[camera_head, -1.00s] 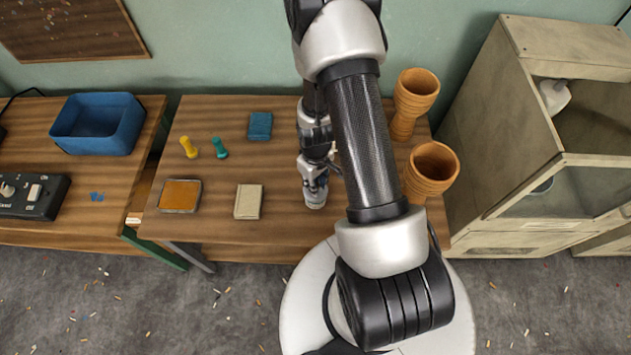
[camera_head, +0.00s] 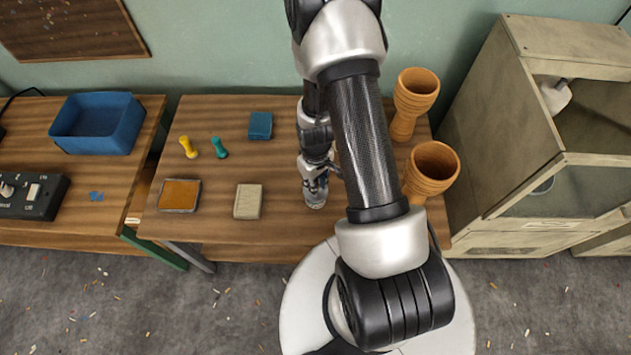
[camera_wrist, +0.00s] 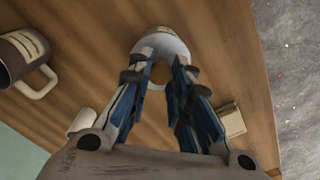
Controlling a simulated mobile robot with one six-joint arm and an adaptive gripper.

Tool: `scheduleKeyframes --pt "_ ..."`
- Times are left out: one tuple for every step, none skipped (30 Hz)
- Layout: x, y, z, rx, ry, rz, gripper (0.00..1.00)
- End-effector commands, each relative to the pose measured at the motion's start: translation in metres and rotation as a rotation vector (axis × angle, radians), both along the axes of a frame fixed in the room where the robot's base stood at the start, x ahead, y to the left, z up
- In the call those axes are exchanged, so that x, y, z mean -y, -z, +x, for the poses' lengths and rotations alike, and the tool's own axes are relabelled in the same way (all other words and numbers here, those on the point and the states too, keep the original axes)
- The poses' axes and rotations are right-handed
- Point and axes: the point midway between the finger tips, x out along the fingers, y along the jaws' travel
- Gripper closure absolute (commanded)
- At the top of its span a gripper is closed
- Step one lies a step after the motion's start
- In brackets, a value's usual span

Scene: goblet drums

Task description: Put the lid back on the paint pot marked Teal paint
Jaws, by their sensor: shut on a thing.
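My gripper (camera_wrist: 160,82) points down at the table, its fingertips closed around a pale round thing (camera_wrist: 168,45). I cannot tell whether it is the lid or the pot. In the head view a pale grey round thing (camera_head: 315,202) shows just under my gripper (camera_head: 315,185), near the middle of the table. No Teal paint marking is readable. My arm and fingers hide much of this spot. A dark brown mug (camera_wrist: 22,58) with a cream label and pale handle lies in view at the left of the wrist view.
Wooden table (camera_head: 222,170) holds yellow (camera_head: 188,147) and teal (camera_head: 220,147) pegs, a teal block (camera_head: 260,125), a beige block (camera_head: 248,201) and an orange-topped tray (camera_head: 179,196). Two orange goblet drums (camera_head: 415,95) (camera_head: 431,168) stand at right. A cabinet (camera_head: 545,130) is beyond them.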

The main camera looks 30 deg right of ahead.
Motion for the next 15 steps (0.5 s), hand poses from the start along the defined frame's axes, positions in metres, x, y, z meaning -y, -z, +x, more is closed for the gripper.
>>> scheduleKeyframes --pt "0.0 0.0004 0.0 0.0 0.0 0.0 1.0" --pt "0.0 0.0006 0.0 0.0 0.0 0.0 1.0" --pt "0.0 0.0008 0.0 0.0 0.0 0.0 1.0" --pt "0.0 0.0008 0.0 0.0 0.0 0.0 1.0" --pt "0.0 0.0007 0.0 0.0 0.0 0.0 1.0" --pt "0.0 0.0005 0.0 0.0 0.0 0.0 1.0" --pt "0.0 0.0005 0.0 0.0 0.0 0.0 1.0" --pt "0.0 0.0004 0.0 0.0 0.0 0.0 1.0" --pt "0.0 0.0004 0.0 0.0 0.0 0.0 1.0" --pt "0.0 0.0004 0.0 0.0 0.0 0.0 1.0" --pt "0.0 0.0004 0.0 0.0 0.0 0.0 1.0" --pt "0.0 0.0004 0.0 0.0 0.0 0.0 1.0" --pt "0.0 0.0004 0.0 0.0 0.0 0.0 1.0" --pt "0.0 0.0004 0.0 0.0 0.0 0.0 0.8" --pt "0.0 0.0004 0.0 0.0 0.0 0.0 0.77"
